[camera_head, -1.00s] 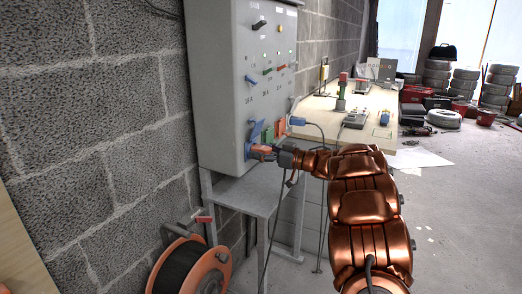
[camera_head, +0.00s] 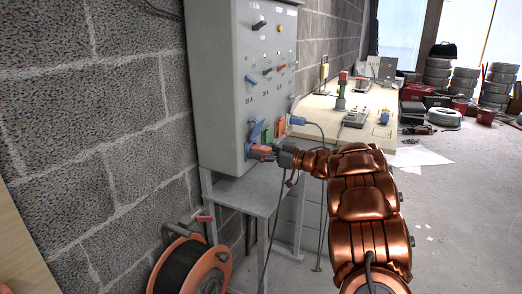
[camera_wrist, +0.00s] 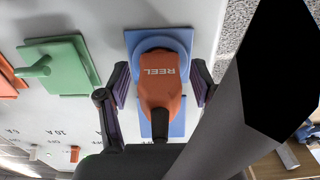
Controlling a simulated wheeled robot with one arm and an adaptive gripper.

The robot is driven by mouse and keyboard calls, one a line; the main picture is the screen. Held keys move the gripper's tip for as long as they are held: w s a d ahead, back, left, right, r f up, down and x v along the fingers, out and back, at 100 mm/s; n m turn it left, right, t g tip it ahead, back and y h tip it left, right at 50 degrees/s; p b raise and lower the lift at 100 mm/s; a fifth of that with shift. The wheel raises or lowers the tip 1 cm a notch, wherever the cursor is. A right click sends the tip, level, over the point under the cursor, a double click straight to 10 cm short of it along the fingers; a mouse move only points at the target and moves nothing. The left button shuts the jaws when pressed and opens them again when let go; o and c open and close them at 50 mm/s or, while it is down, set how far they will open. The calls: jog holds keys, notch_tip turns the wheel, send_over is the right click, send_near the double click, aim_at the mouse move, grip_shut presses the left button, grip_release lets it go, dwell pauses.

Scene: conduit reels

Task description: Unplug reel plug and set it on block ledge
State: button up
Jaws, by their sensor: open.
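The reel plug (camera_wrist: 160,92) is orange with "REEL" on it and sits in a blue socket (camera_wrist: 134,42) on the grey cabinet. It also shows in the head view (camera_head: 260,151), low on the cabinet front. My gripper (camera_wrist: 159,84) is open, with one finger on each side of the plug. Small gaps seem to show between fingers and plug, so I cannot tell any contact. In the head view my gripper (camera_head: 277,153) is level with the plug. A grey ledge (camera_head: 238,193) on legs stands below the cabinet.
A green socket cover (camera_wrist: 62,66) is beside the blue socket. A blue plug with a cable (camera_head: 297,121) is at the cabinet's right side. An orange cable reel (camera_head: 216,262) stands on the floor below the ledge. A wooden workbench (camera_head: 330,117) is behind.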

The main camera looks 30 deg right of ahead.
aim_at(271, 153)
jog(key=shift+c, duration=0.2)
grip_shut()
dwell(0.6)
jog(key=shift+s+d, duration=0.1)
jog(key=shift+s, duration=0.05)
jog(key=shift+p+v, duration=1.55)
jog(key=shift+v, duration=1.25)
